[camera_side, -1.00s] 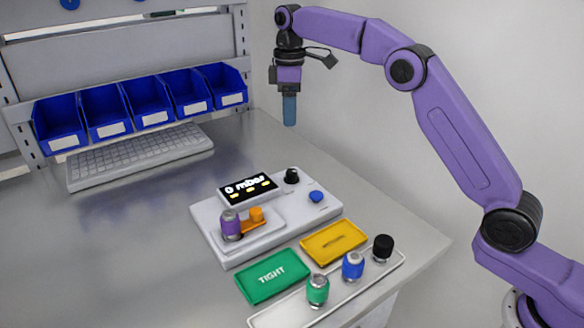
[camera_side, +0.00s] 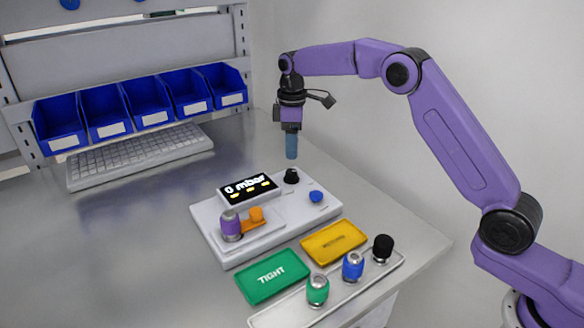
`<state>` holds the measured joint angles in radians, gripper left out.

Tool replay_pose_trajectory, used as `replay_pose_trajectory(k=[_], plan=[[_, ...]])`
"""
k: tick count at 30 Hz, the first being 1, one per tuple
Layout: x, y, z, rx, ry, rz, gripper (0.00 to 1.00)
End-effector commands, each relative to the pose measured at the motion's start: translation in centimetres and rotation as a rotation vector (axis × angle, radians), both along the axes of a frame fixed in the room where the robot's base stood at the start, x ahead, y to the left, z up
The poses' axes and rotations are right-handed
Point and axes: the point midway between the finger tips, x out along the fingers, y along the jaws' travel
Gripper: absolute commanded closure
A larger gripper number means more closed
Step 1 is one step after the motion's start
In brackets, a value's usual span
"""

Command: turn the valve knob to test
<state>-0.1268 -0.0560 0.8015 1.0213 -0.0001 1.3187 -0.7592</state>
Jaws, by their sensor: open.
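The valve knob, which I take to be the small black knob (camera_side: 291,176), stands at the back right of the white test unit (camera_side: 225,252), right of its display (camera_side: 249,188) reading "0 mbar". Which way the knob points is too small to tell. My gripper (camera_side: 291,155) points straight down above the black knob, with a small gap between them. It is open and holds nothing that I can see. A blue button (camera_side: 316,196) sits on the unit in front of the knob. A purple-bodied washer part (camera_side: 231,226) stands in the unit beside an orange clamp (camera_side: 256,216).
A green tray marked "TIGHT" (camera_side: 272,277) and a yellow tray (camera_side: 333,243) lie in front. A white rack (camera_side: 283,317) holds green (camera_side: 317,289), blue (camera_side: 352,266) and black (camera_side: 383,248) parts. A keyboard (camera_side: 140,155) and blue bins (camera_side: 145,101) stand at the back.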

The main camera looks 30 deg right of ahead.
Motion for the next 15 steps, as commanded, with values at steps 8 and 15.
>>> replay_pose_trajectory(k=[8,15], plan=[[-0.1,0.0,-5.1,-0.001,0.004,0.000,0.39],[0.0,0.0,-7.4,0.000,0.001,0.001,0.39]])
